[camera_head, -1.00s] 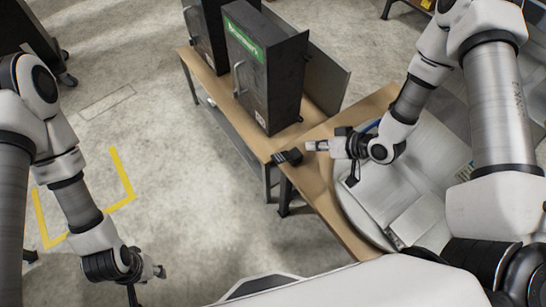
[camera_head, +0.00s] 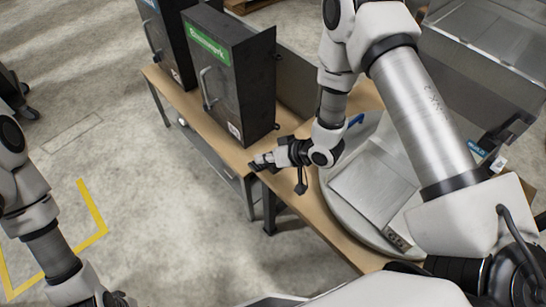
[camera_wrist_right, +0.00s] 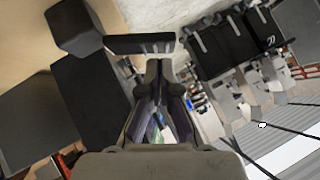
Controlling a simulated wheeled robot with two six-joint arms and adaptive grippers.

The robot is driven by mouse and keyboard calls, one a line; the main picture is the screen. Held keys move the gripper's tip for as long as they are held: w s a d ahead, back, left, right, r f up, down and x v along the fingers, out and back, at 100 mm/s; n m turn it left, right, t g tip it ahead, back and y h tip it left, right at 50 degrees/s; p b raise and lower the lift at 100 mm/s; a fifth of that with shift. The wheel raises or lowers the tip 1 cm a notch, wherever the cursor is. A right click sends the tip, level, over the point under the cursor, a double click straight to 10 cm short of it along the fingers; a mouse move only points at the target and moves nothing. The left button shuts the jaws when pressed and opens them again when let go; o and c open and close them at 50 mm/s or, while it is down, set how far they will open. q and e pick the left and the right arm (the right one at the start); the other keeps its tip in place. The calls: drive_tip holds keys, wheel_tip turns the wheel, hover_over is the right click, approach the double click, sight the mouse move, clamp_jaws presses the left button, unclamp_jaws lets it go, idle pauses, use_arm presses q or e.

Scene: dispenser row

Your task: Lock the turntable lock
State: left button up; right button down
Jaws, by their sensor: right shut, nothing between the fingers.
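The turntable is a pale round disc (camera_head: 345,220) set in the wooden table on the right. A small dark block (camera_head: 256,166), which looks like the turntable lock, sits at the table's front edge. My right gripper (camera_head: 264,160) is shut and empty, its tips right at this block and partly covering it. In the right wrist view, the shut fingers (camera_wrist_right: 158,88) point at a dark bar (camera_wrist_right: 138,43) just beyond the tips; I cannot tell if they touch. My left gripper (camera_head: 118,299) is cut off at the bottom edge, and its jaws are unclear.
A black cabinet (camera_head: 238,85) with a green label stands on the table behind the block. Metal boxes (camera_head: 375,185) lie on the turntable. The floor at left is open, with a yellow marking (camera_head: 92,210).

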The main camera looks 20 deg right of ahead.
sight(257, 169)
drive_tip(key=shift+a+f, duration=0.2)
drive_tip(key=shift+f, duration=0.35)
drive_tip(key=shift+r, duration=0.1)
drive_tip(key=shift+s, duration=0.1)
drive_tip(key=shift+a, duration=0.1)
drive_tip(key=shift+s+a+f+n+h, duration=0.2)
drive_tip(key=shift+a+f+n+h, duration=0.35)
drive_tip(key=shift+h, duration=0.35)
drive_tip(key=shift+s+a+f+b, duration=0.15)
drive_tip(key=shift+a+f+b, duration=0.15)
drive_tip(key=shift+f, duration=0.3)
drive_tip(key=shift+r, duration=0.15)
drive_tip(key=shift+r+p, duration=0.7)
drive_tip(key=shift+r, duration=0.05)
